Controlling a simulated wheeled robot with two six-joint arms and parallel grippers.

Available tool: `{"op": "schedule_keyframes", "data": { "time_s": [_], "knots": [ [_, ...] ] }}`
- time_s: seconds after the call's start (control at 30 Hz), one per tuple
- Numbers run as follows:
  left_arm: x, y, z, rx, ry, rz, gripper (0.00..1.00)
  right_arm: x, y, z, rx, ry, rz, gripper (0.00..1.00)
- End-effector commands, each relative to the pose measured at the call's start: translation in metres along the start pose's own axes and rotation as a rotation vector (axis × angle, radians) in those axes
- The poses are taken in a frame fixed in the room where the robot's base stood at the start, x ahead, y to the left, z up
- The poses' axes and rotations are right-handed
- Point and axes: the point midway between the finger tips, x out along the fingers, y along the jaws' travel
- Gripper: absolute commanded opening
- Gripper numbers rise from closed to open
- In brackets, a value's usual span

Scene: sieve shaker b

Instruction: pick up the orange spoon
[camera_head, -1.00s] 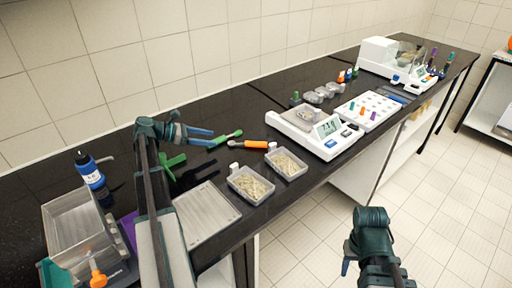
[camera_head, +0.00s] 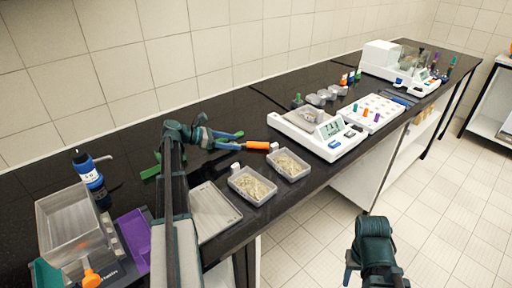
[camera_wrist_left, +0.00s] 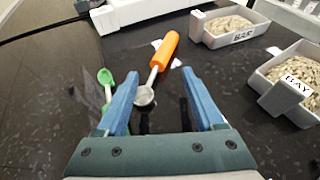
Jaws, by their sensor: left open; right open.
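The orange spoon (camera_head: 256,145) lies on the black counter, left of the two seed trays. In the left wrist view its orange handle (camera_wrist_left: 164,49) points away from me, and its metal bowl (camera_wrist_left: 145,96) lies between the fingertips. My left gripper (camera_head: 229,140) is open, its blue fingers (camera_wrist_left: 160,103) either side of the bowl and not shut on it. A green spoon (camera_wrist_left: 106,84) lies just outside the left finger, partly hidden. My right gripper (camera_head: 352,262) hangs over the floor in front of the counter, away from the spoon.
Two trays of pale seeds (camera_head: 232,178) (camera_head: 303,176) stand at the counter's front edge. A white balance (camera_head: 336,144) is to their right. A clear box (camera_head: 70,218), a blue bottle (camera_head: 91,177) and a purple tray (camera_head: 134,236) are at the left.

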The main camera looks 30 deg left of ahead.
Motion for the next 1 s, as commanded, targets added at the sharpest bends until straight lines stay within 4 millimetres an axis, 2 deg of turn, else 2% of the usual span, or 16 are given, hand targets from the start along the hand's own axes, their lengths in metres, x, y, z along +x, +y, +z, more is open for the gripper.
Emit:
{"op": "schedule_keyframes", "data": {
  "time_s": [0.17,0.3,0.57,0.93,1.0],
  "knots": [
    [0.026,0.002,-0.009,0.001,0.0,-0.003,0.69,0.018,-0.002,-0.001,0.0,0.0,0.0,0.5],
    [0.044,0.002,-0.007,0.002,0.0,-0.003,0.69,0.023,-0.002,-0.001,0.0,0.0,0.0,0.5],
    [0.046,0.002,-0.005,0.0,0.0,0.0,0.69,0.022,-0.002,-0.001,0.0,0.0,0.0,0.5],
    [0.046,0.002,-0.005,0.0,0.0,-0.001,0.03,0.022,-0.002,-0.001,0.0,0.0,0.0,0.5],
    [0.046,0.002,-0.005,0.0,0.0,-0.001,0.0,0.022,-0.002,-0.001,0.0,0.0,0.0,0.5]
  ]
}}
